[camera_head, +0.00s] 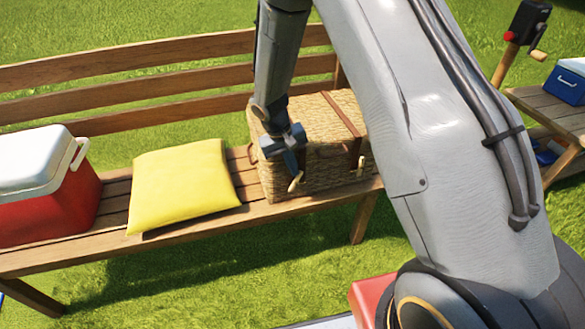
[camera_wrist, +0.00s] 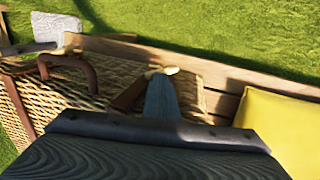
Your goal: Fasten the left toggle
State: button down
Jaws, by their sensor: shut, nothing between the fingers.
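A wicker hamper (camera_head: 315,185) with brown leather straps stands on the wooden bench. Its left toggle (camera_head: 295,183) is a pale peg hanging at the front, tilted. A pale peg end (camera_wrist: 162,72) shows just past my fingertip in the wrist view, beside a brown strap (camera_wrist: 130,96). My gripper (camera_head: 291,166) is shut and empty, pointing down right above the left toggle; whether it touches the peg I cannot tell. The right toggle (camera_head: 361,163) hangs farther right on the front. My gripper's fingers (camera_wrist: 161,98) hide part of the left strap.
A yellow cushion (camera_head: 182,185) lies left of the hamper, with a red cooler (camera_head: 50,205) with a white lid beyond it. The bench backrest (camera_head: 150,85) runs behind. A brown handle (camera_wrist: 70,64) sticks out from the hamper. A side table with a blue box (camera_head: 566,85) stands right.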

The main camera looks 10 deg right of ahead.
jog(key=shift+r, duration=0.5)
jog(key=shift+a, duration=0.1)
jog(key=a+r, duration=0.5)
jog(key=r, duration=0.5)
jog(key=shift+s+a+r, duration=0.3)
jog(key=shift+a, duration=0.05)
